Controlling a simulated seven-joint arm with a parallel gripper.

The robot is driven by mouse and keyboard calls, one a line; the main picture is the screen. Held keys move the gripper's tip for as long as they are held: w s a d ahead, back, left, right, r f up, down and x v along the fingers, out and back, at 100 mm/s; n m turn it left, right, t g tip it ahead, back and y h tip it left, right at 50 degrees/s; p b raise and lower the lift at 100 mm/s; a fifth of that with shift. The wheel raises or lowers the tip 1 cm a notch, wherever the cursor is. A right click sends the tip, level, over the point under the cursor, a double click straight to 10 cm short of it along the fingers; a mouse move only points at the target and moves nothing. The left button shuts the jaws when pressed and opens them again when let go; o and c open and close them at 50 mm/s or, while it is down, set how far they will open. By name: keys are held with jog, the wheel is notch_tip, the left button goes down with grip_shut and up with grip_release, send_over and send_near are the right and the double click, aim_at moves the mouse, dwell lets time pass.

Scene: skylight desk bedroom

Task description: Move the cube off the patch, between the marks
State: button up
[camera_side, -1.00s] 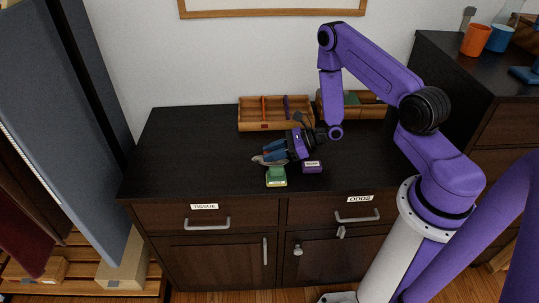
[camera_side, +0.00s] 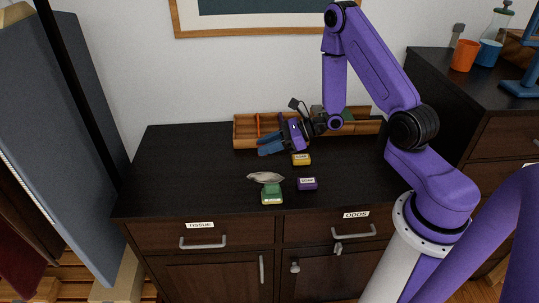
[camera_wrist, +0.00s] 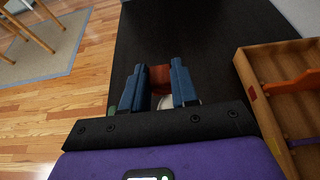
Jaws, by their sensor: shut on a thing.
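My gripper (camera_side: 262,147) is over the back middle of the dark cabinet top, its blue fingers pointing left. In the wrist view the fingers (camera_wrist: 160,88) are shut on a reddish-brown block (camera_wrist: 160,75), apparently the cube. The side view does not show the block clearly. A flat grey-white piece (camera_side: 264,177), possibly the patch, lies in front of the gripper, against a green labelled block (camera_side: 271,195). A purple labelled block (camera_side: 307,184) is right of it, and a yellow labelled block (camera_side: 301,160) is behind the purple one. I cannot read their labels.
A wooden divided tray (camera_side: 243,133) stands behind my gripper and shows at the right of the wrist view (camera_wrist: 252,83). The left part of the cabinet top (camera_side: 170,170) is clear.

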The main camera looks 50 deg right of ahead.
jog(key=s+a+r+n+g+y, duration=0.1)
jog(key=s+r+n+g, duration=0.1)
jog(key=s+r, duration=0.35)
jog(key=m+t+h, duration=0.1)
jog(key=m+t, duration=0.1)
send_over(260, 163)
notch_tip(260, 163, down, 10)
jog(key=shift+f, duration=2.45)
jog(key=shift+f, duration=0.1)
jog(key=o, duration=1)
